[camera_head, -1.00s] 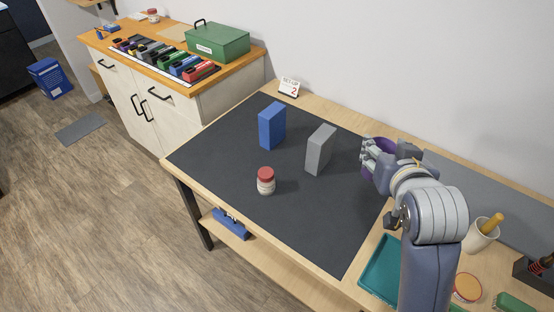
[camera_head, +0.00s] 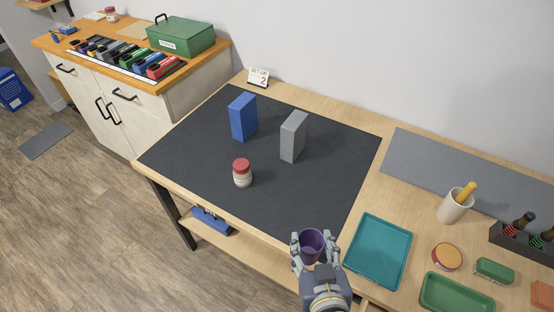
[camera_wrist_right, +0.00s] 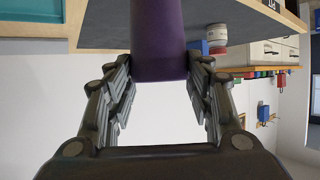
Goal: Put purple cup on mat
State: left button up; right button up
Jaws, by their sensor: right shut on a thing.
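The purple cup (camera_head: 312,243) is in my right gripper (camera_head: 313,250) at the front edge of the table, near the front right corner of the dark mat (camera_head: 290,195). My fingers are shut on the cup's two sides. In the right wrist view the cup (camera_wrist_right: 158,40) sits between the finger pads of my right gripper (camera_wrist_right: 160,75). Whether the cup's base touches anything is hidden. My left gripper does not show.
On the mat stand a blue block (camera_head: 242,116), a grey block (camera_head: 293,136) and a red-lidded jar (camera_head: 242,172). A teal tray (camera_head: 378,252) lies right of the mat. A grey strip (camera_head: 440,165) runs along the back right. The mat's front right is clear.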

jog(key=shift+w+d, duration=0.1)
jog(key=shift+w, duration=0.3)
jog(key=w+d+f+p, duration=0.1)
jog(key=w, duration=0.3)
jog(key=w+d+f+p, duration=0.2)
jog(key=w, duration=0.3)
jog(key=w+d+f+p, duration=0.1)
jog(key=w+f, duration=0.1)
jog(key=w, duration=0.3)
jog(key=shift+w+d+p, duration=0.2)
jog(key=shift+d+p, duration=0.1)
jog(key=shift+d, duration=0.05)
jog(key=shift+f, duration=0.1)
jog(key=shift+f, duration=0.15)
jog(key=o, duration=1)
jog(key=shift+c, duration=0.2)
